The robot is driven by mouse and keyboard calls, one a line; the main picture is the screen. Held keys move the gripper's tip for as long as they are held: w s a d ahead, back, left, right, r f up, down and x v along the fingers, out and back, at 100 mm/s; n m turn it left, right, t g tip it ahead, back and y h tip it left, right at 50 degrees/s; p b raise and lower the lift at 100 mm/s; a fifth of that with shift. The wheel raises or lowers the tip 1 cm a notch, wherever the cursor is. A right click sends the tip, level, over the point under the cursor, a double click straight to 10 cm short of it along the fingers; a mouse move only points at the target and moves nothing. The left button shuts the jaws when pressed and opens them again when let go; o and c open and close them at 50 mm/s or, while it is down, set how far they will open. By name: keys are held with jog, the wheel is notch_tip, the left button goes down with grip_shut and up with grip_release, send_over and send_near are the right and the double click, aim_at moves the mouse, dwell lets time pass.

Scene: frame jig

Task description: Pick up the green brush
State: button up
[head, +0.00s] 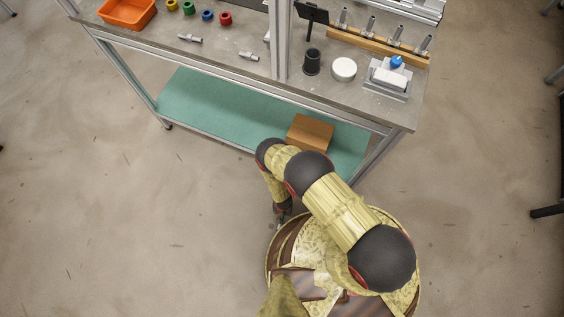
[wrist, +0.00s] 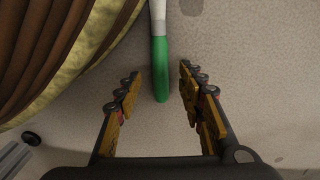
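The green brush (wrist: 160,72) shows in the wrist view as a green handle with a rounded near end. A white part (wrist: 158,15) continues from it past the top edge, so its far end is out of frame. My gripper (wrist: 161,76) is open, with one finger on each side of the green handle. Gaps show between both fingers and the handle, and I cannot tell how far above the handle the fingertips are. In the head view my gripper (head: 282,212) hangs low beside my base, and I cannot make out the brush there.
My round base is close on the left in the wrist view. A workbench (head: 210,60) stands ahead, with a teal lower shelf (head: 215,108) carrying a brown box (head: 310,132). Its top holds an orange bin (head: 127,12) and several small parts. The floor (head: 120,240) to the left is clear.

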notch_tip(320, 180, down, 3)
jog(key=shift+r+b, duration=0.1)
jog(key=shift+b, duration=0.4)
grip_shut()
